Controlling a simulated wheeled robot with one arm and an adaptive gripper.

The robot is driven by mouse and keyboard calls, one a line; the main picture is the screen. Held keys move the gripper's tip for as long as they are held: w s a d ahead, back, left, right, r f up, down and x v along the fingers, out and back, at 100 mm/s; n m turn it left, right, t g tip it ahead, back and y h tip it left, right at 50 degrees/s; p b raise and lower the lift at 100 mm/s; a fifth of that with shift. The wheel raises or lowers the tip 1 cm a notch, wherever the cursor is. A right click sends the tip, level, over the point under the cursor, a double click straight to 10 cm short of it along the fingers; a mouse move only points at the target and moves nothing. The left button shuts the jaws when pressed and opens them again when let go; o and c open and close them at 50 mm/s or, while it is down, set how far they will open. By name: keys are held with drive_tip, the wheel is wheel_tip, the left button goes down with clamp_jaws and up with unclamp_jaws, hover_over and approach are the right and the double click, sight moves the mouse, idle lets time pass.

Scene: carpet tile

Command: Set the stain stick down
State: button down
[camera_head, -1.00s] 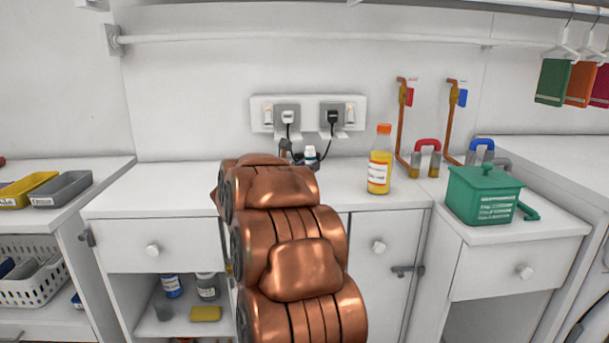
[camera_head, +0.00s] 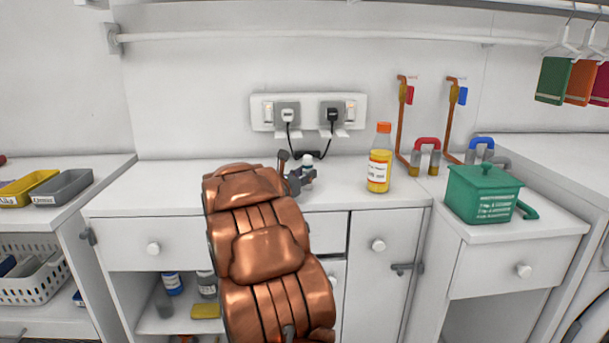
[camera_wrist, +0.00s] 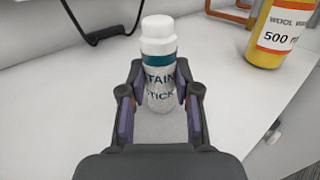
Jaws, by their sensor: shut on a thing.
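The stain stick (camera_wrist: 159,65) is a white bottle with a teal band and the words "STAIN STICK". In the wrist view it stands between the fingers of my gripper (camera_wrist: 160,100), which is shut on it. In the head view its white cap (camera_head: 307,160) shows at the back of the white counter (camera_head: 160,190), above my gripper (camera_head: 300,180). My arm hides part of the gripper. I cannot tell whether the bottle's base touches the counter.
A yellow bottle with an orange cap (camera_head: 379,160) stands to the right on the counter; it also shows in the wrist view (camera_wrist: 275,35). A black cable (camera_head: 310,154) hangs from the wall sockets behind. A green box (camera_head: 484,195) sits farther right. The counter's left part is clear.

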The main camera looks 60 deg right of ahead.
drive_tip(key=shift+f+b, duration=0.2)
drive_tip(key=shift+b, duration=0.25)
drive_tip(key=c, duration=0.8)
unclamp_jaws()
drive_tip(key=shift+r+p, duration=0.2)
drive_tip(key=shift+p, duration=0.1)
drive_tip(key=shift+r+p, duration=0.2)
drive_tip(key=shift+p, duration=0.15)
drive_tip(key=a, duration=0.4)
drive_tip(key=a+b, duration=0.1)
drive_tip(key=a, duration=0.7)
drive_tip(key=shift+s+f+b, duration=0.15)
drive_tip(key=shift+s+b, duration=0.2)
drive_tip(key=shift+b, duration=0.05)
drive_tip(key=shift+w, duration=0.1)
